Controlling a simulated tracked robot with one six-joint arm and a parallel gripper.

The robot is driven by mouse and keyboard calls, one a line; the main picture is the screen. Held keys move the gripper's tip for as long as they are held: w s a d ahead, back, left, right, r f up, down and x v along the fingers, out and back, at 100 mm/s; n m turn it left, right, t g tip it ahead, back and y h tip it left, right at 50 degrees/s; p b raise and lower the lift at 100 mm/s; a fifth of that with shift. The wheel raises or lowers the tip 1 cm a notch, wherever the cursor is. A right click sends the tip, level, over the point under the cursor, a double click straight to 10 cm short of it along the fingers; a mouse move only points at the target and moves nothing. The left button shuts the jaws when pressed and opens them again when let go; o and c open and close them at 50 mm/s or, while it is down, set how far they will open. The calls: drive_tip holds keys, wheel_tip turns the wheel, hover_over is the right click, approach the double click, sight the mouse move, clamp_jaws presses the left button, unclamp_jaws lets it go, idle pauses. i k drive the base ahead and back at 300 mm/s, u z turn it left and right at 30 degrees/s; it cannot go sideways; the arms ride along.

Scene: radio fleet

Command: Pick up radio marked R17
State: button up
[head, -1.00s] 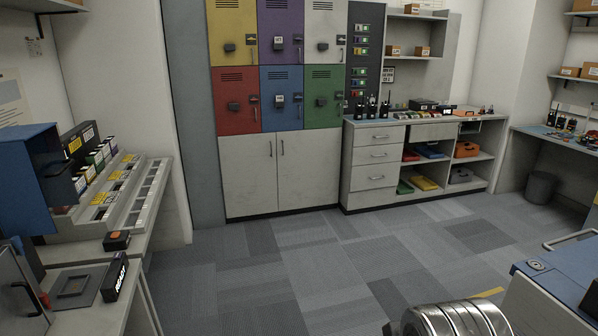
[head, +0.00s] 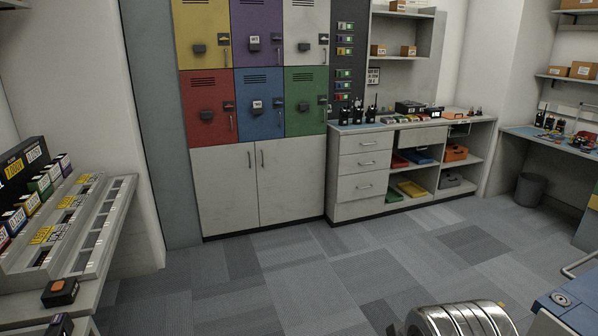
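Several black handheld radios with antennas stand on the grey counter at the back; one of them is the radio (head: 371,112) at the right of the group. More small dark radio-like items (head: 549,122) stand on the right-hand bench. No R17 mark can be read on any of them at this distance. My gripper is not in view; only a ribbed metal part, which looks like mine, shows at the bottom edge.
Coloured lockers (head: 258,100) stand above a grey cabinet (head: 259,185). A sloped rack (head: 105,230) with labelled blocks is at left. A waste bin (head: 530,190) stands at right and a blue-topped unit (head: 575,305) at lower right. The carpet (head: 270,275) between is clear.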

sight(371, 118)
drive_tip(key=z, duration=0.15)
drive_tip(key=i, duration=1.55)
drive_tip(key=z, duration=0.3)
drive_tip(key=i, duration=2.25)
drive_tip(key=z, duration=0.05)
